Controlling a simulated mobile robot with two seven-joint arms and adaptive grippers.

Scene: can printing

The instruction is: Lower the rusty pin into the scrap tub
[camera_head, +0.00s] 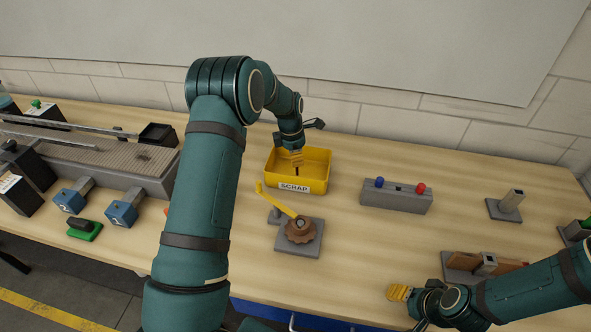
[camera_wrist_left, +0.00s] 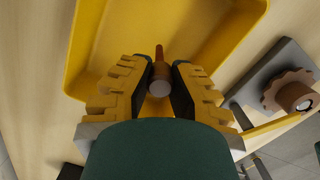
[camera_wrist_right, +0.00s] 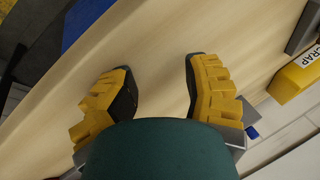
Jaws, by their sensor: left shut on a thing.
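The yellow scrap tub (camera_head: 318,186), labelled SCRAP, stands near the back of the table. My left gripper (camera_head: 296,160) is over the tub, pointing down, its fingers within the tub's outline. In the left wrist view it is shut on the rusty pin (camera_wrist_left: 160,76), which has a pale thick part between the fingers and a thin reddish-brown end pointing to the tub (camera_wrist_left: 225,48). I cannot tell whether the pin touches the tub floor. My right gripper (camera_head: 398,292) is open and empty near the table's front edge; it also shows in the right wrist view (camera_wrist_right: 158,85).
A grey fixture with a brown toothed wheel (camera_head: 300,230) and yellow lever (camera_head: 275,200) stands just in front of the tub. A grey block with blue and red knobs (camera_head: 396,197) stands to the right. A conveyor (camera_head: 95,150) is at left. Bare table lies right of the wheel.

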